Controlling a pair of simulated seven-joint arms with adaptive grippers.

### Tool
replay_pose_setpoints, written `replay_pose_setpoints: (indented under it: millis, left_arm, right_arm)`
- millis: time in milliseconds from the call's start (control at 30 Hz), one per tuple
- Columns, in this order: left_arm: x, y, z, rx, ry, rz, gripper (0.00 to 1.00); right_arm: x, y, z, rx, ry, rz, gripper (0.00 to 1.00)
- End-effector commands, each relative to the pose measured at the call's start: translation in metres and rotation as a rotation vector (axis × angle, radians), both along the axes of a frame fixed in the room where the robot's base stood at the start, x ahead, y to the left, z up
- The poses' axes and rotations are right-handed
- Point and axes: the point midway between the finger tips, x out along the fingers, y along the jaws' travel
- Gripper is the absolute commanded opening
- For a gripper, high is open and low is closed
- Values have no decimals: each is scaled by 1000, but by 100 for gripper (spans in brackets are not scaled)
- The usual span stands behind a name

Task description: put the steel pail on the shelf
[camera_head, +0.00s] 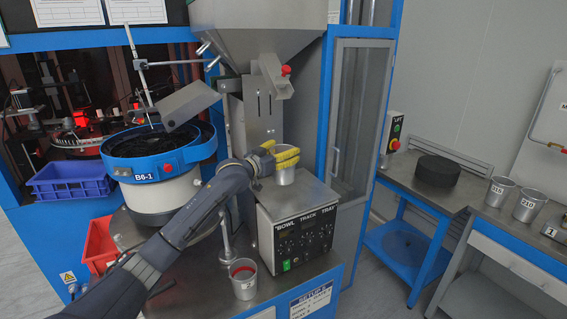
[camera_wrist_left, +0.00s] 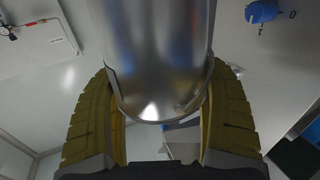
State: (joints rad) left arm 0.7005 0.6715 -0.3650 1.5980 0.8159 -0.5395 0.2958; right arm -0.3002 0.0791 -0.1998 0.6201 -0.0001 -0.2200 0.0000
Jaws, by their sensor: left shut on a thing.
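A steel pail (camera_head: 285,177) is between the yellow fingers of my left gripper (camera_head: 284,157), which is shut on it. The pail is upright at the control box marked BOWL TRACK TRAY (camera_head: 297,235); I cannot tell if it touches the box top. In the left wrist view the pail (camera_wrist_left: 155,60) fills the upper middle, with the gripper fingers (camera_wrist_left: 160,125) on both sides. Its contents are hidden. A low blue shelf (camera_head: 405,248) lies under the bench on the right. My right gripper is not in view.
A grey cup with red contents (camera_head: 243,283) stands at the machine's front. Two more metal pails (camera_head: 497,191) (camera_head: 530,206) stand on the right bench, near a black round block (camera_head: 437,170). A blue bowl feeder (camera_head: 160,160) and a hopper (camera_head: 262,30) crowd the left and top.

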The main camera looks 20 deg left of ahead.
Motion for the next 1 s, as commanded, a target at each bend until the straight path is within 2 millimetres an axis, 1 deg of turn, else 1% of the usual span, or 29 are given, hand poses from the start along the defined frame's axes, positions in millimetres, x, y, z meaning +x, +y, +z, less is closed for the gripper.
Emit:
replay_pose_setpoints:
  millis: [133, 300, 400, 867, 900, 1000]
  left_arm:
    - [0, 0, -10, -2, 1, 0, 28]
    - [0, 0, -31, -1, 2, 0, 28]
    - [0, 0, -41, -2, 1, 0, 28]
    - [0, 0, -46, 0, 0, 1, 28]
    - [0, 0, -46, 0, 1, 1, 81]
    - [0, 0, -46, 0, 1, 1, 92]
  right_arm:
    - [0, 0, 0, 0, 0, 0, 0]
    - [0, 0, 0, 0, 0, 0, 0]
    - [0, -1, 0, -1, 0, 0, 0]
    - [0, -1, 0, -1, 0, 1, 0]
    - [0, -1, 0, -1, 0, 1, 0]
    - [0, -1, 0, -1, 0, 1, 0]
